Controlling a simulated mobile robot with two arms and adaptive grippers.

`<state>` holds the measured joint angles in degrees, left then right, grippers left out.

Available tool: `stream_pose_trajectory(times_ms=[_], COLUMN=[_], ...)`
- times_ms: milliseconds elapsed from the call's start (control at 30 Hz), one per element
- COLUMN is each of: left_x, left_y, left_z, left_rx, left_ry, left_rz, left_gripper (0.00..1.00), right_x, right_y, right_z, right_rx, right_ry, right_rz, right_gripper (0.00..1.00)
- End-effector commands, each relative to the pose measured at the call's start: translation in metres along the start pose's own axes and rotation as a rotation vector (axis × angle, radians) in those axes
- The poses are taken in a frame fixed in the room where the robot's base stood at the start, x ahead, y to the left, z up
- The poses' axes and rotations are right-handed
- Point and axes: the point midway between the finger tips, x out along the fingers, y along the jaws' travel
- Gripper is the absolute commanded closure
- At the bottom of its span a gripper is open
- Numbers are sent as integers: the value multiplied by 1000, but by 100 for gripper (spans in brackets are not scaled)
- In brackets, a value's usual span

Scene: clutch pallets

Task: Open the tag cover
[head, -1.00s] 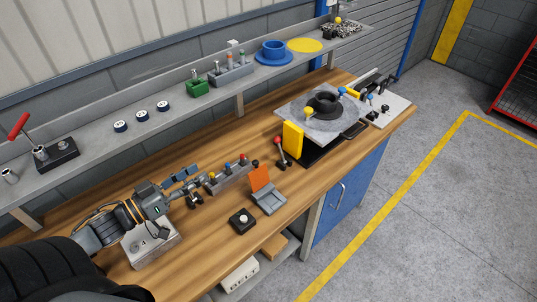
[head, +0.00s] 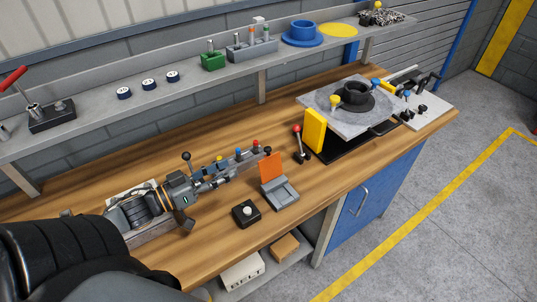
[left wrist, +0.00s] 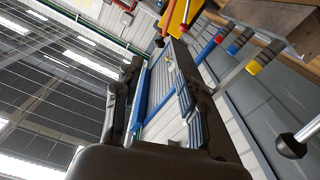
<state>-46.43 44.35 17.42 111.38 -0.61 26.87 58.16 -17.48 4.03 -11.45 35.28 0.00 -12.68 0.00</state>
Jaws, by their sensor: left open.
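An orange flap (head: 271,167) stands raised at the back edge of a small grey base (head: 281,194) on the wooden bench in the head view; it looks like the tag cover. My left gripper (head: 226,178) comes in from the left, at the front of a grey block with coloured knobs, and is left of the flap, apart from it. Its fingers (left wrist: 155,85) are spread with nothing between them in the left wrist view. In the head view the fingertips partly blend with the block behind. My right gripper is not in view.
The knobbed block (head: 243,163) is close behind my gripper. A black button box (head: 246,213) sits left of the grey base. A red-knobbed lever (head: 299,145) and a yellow panel (head: 315,130) stand to the right.

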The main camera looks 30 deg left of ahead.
Motion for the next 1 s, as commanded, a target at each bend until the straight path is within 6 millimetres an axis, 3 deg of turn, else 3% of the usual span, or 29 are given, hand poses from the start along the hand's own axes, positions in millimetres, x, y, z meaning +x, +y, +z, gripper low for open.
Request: stream_pose_trajectory(times_ms=[167,800,1000], left_x=[16,114,132], left_y=[0,1,1], left_z=[-3,-3,-2], left_rx=[2,1,1], left_ry=[3,2,1], left_rz=[2,2,0], left_gripper=[59,59,59], right_x=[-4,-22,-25], right_y=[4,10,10], right_z=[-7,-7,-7], right_rx=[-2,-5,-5], right_ry=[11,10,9], right_rz=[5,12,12], right_gripper=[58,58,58])
